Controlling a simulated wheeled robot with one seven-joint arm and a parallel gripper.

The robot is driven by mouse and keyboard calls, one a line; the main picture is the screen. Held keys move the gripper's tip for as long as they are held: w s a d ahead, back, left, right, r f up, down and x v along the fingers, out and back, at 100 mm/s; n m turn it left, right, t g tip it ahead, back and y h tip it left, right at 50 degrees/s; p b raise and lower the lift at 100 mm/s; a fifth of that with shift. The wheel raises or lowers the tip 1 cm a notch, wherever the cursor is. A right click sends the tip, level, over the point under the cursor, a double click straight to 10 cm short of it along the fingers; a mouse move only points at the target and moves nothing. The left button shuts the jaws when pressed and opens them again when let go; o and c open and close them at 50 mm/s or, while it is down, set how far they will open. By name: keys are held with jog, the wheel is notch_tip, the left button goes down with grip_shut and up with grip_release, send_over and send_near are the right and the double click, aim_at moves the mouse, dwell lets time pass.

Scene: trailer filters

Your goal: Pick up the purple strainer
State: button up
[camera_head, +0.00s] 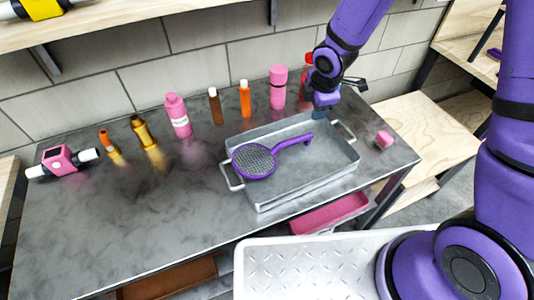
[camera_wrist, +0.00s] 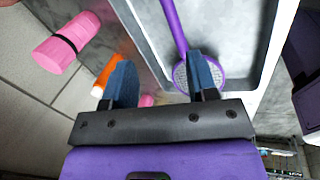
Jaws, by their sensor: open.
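The purple strainer (camera_head: 255,161) lies in a grey metal tray (camera_head: 330,170), its round mesh head toward the left and its handle (camera_head: 294,143) pointing right and back. In the wrist view the strainer's handle (camera_wrist: 174,24) runs up from its head, which is partly hidden behind the right finger. My gripper (camera_head: 321,112) is above the tray's back right edge, close to the handle's end. In the wrist view my gripper (camera_wrist: 162,78) is open, with blue fingertips apart and nothing held between them.
A row of bottles stands behind the tray, including a pink bottle (camera_head: 278,88), an orange one (camera_head: 245,99) and a brown one (camera_head: 215,106). A small pink object (camera_head: 383,139) sits right of the tray. The table's front left (camera_head: 130,225) is clear.

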aim_at(296, 139)
jog(key=shift+w+a+f+n+g+y, duration=0.25)
jog(key=shift+a+f+n, duration=0.35)
jog(key=shift+f, duration=2.35)
jog(key=shift+w+a+f+n+h, duration=0.1)
jog(key=shift+w+a+f+n, duration=0.45)
jog(key=shift+f, duration=2.45)
jog(key=shift+w+a+f+n+g+y, duration=0.25)
jog(key=shift+a+f, duration=0.6)
jog(key=shift+f, duration=2.1)
jog(key=shift+s, duration=0.2)
grip_shut()
